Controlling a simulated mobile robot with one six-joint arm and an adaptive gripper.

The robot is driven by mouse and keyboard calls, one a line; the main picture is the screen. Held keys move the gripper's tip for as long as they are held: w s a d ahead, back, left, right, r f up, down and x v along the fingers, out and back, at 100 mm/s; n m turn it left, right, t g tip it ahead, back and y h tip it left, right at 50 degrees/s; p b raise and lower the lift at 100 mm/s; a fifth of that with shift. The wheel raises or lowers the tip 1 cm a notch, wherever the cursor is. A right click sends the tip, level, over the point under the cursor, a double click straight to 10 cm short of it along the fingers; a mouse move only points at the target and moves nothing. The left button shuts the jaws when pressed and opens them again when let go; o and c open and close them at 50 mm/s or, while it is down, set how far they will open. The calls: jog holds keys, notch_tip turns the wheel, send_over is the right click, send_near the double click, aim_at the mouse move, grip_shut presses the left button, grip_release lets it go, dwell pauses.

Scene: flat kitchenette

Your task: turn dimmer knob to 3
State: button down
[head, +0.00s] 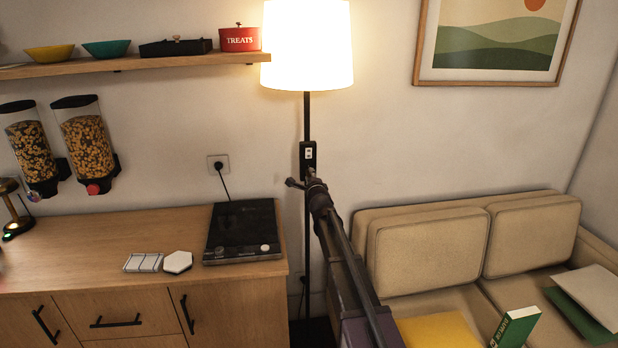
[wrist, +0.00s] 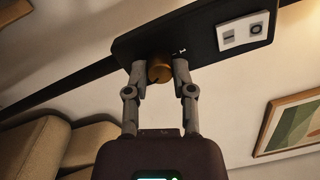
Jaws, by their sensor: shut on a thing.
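The dimmer box (head: 308,154) is a small black plate on the dark pole of the lit floor lamp (head: 307,45). In the wrist view the dimmer box (wrist: 205,35) fills the top, with a brownish-gold round knob (wrist: 159,72) on it. My gripper (wrist: 159,68) has one finger on each side of the knob and is shut on it. In the head view my gripper (head: 312,176) reaches the lower part of the box and hides the knob. A small white mark shows beside the knob; the knob's setting cannot be read.
A white switch label (wrist: 242,31) is on the box. A wooden counter (head: 90,240) with a black hotplate (head: 243,230) stands left of the pole. A beige sofa (head: 430,255) is to the right. A shelf (head: 130,63) ends close to the lampshade.

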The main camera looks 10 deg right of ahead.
jog(key=shift+m, duration=1.2)
jog(key=shift+c, duration=2.3)
grip_release()
jog(key=shift+w, duration=0.1)
